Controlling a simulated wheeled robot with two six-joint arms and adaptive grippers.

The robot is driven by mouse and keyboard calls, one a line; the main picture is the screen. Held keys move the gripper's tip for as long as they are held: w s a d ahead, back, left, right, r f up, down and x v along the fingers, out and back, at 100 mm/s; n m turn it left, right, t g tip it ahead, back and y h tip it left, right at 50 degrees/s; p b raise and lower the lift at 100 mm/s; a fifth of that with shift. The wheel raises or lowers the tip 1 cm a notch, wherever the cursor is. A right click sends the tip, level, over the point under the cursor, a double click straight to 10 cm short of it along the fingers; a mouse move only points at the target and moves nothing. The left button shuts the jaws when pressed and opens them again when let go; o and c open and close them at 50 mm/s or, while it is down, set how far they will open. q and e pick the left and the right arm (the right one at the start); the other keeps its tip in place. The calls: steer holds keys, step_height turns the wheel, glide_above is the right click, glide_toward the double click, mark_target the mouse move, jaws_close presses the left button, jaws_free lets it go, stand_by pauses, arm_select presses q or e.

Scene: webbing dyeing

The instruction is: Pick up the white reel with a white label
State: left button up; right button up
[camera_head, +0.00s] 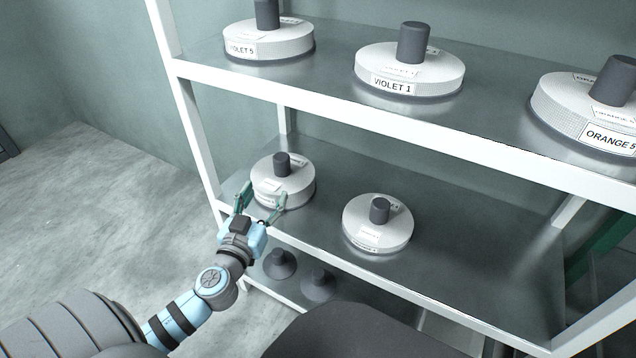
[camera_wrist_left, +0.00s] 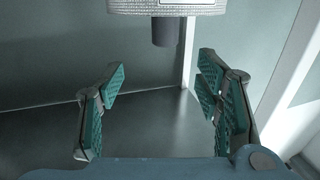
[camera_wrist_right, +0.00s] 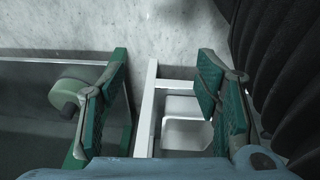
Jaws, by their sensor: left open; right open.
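A white reel (camera_head: 268,200) with a dark core and a white label stands at the left end of the lower shelf. A second white reel (camera_head: 352,222) with a white label stands to its right. The label text on both is too small to read. My left gripper (camera_head: 261,199) is open at the near side of the left reel, with its fingers spread and nothing between them. In the left wrist view, a reel (camera_wrist_left: 125,7) with a dark core shows at the top edge, beyond the open fingers (camera_wrist_left: 160,85). My right gripper (camera_wrist_right: 163,68) is open and empty.
The upper shelf holds reels labelled VIOLET 5 (camera_head: 265,50), VIOLET 1 (camera_head: 385,80) and ORANGE 5 (camera_head: 600,138). Its white front rail (camera_head: 330,108) runs above the lower shelf (camera_head: 470,245). Dark cones (camera_head: 280,264) stand below. The right wrist view shows a green round object (camera_wrist_right: 75,92).

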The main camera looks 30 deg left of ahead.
mark_target(278, 162)
arm_select(q)
steer(key=x, duration=0.9)
steer(key=a+x, duration=0.1)
steer(key=x, duration=0.3)
steer(key=shift+r+b, duration=0.2)
steer(key=shift+b, duration=0.15)
steer(key=shift+w, duration=0.25)
steer(key=shift+c, duration=0.3)
arm_select(e)
steer(key=shift+v, duration=0.8)
arm_select(q)
steer(key=c, duration=1.3)
jaws_close()
arm_select(e)
steer(key=shift+s, duration=0.1)
